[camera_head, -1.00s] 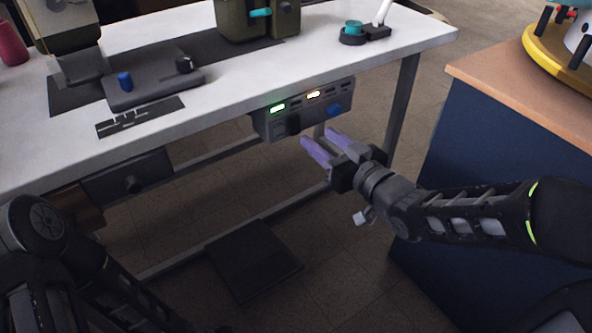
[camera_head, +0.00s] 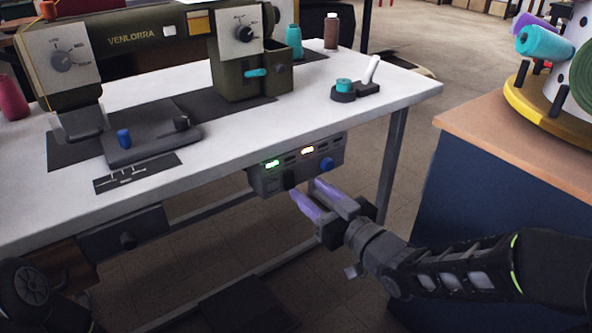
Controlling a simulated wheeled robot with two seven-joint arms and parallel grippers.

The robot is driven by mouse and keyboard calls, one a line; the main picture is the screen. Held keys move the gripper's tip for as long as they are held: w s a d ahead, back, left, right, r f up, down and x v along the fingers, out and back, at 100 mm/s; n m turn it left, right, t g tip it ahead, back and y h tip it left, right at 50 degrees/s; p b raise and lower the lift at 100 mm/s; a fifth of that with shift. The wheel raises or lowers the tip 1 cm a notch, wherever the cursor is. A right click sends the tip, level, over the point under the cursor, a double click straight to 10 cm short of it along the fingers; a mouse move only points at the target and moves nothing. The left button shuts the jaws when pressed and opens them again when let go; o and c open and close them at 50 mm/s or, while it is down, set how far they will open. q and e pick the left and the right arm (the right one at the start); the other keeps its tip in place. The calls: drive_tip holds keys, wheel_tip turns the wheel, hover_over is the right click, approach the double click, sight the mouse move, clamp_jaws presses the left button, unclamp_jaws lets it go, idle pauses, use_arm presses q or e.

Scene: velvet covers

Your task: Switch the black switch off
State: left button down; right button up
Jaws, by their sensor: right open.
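A grey control box (camera_head: 262,183) hangs under the front right edge of the white table. The black switch (camera_head: 290,180) is a dark knob low on its front face. A green light (camera_head: 272,164) is lit above and left of it. My right gripper (camera_head: 305,188) has two purple fingers, open and apart. Its fingertips are just in front of and below the black switch; I cannot tell whether they touch it. My left gripper is out of view.
The white table (camera_head: 250,130) carries a green sewing machine (camera_head: 140,45). A drawer box (camera_head: 122,237) hangs under its left part. A table leg (camera_head: 392,165) stands right of the control box. A blue cabinet with a wooden top (camera_head: 500,135) is at the right.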

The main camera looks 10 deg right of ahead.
sight(290, 174)
drive_tip(key=b+x, duration=0.1)
drive_tip(key=x, duration=0.4)
drive_tip(key=shift+f, duration=0.1)
drive_tip(key=shift+w+a, duration=0.15)
drive_tip(key=shift+w, duration=0.3)
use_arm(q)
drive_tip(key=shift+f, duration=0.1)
use_arm(e)
clamp_jaws()
